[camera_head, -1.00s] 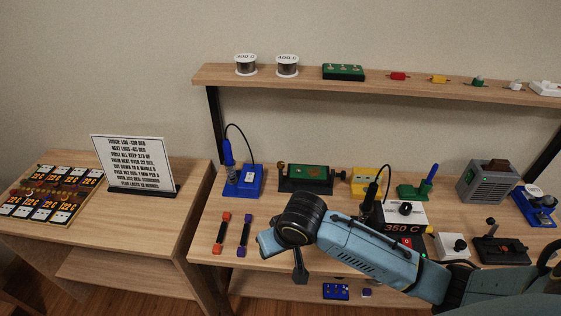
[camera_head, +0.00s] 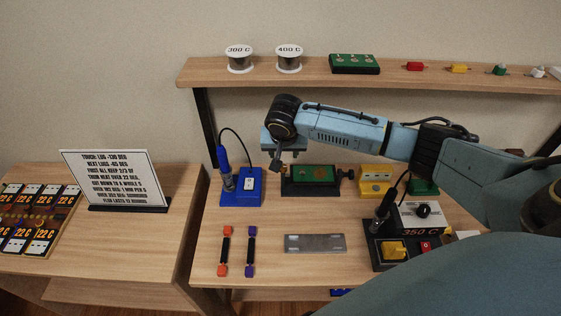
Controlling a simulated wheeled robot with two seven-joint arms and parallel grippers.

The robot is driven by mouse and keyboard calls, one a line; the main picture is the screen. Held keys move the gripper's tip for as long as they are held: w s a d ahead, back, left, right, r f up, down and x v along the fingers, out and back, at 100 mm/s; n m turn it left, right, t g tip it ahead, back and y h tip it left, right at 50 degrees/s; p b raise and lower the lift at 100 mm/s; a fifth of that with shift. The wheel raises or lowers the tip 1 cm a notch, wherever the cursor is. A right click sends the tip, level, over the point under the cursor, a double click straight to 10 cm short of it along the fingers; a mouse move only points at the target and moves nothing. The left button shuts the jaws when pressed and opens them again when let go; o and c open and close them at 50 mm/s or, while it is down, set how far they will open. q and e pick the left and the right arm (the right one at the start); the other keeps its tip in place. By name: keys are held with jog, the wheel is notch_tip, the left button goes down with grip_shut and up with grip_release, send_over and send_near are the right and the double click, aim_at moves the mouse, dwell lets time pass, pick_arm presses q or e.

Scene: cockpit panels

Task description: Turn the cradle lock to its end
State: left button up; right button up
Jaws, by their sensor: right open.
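The cradle (camera_head: 312,190) is a black stand holding a green board (camera_head: 313,172) at the back middle of the bench. A dark knob (camera_head: 349,174) sticks out at its right end; I cannot tell whether this is the lock or how far it is turned. My right gripper (camera_head: 277,165) points down at the cradle's left end and hides that end. It is open, with nothing seen between its fingers. I cannot tell whether it touches the cradle. My left gripper is out of view.
A blue iron stand (camera_head: 240,190) is close on the left of the cradle, and a yellow block (camera_head: 375,181) on the right. A soldering station (camera_head: 389,250), a grey plate (camera_head: 315,243) and two tools (camera_head: 250,250) lie in front. A shelf (camera_head: 300,79) runs behind.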

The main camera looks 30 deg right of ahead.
aim_at(283, 167)
jog(key=b+x, duration=0.1)
jog(key=x, duration=0.8)
jog(key=shift+f, duration=0.1)
jog(key=shift+w+f, duration=0.1)
jog(key=shift+f, duration=0.25)
jog(key=shift+w+d+f, duration=0.1)
jog(key=shift+w+f, duration=0.05)
jog(key=shift+f, duration=0.2)
jog(key=c, duration=1)
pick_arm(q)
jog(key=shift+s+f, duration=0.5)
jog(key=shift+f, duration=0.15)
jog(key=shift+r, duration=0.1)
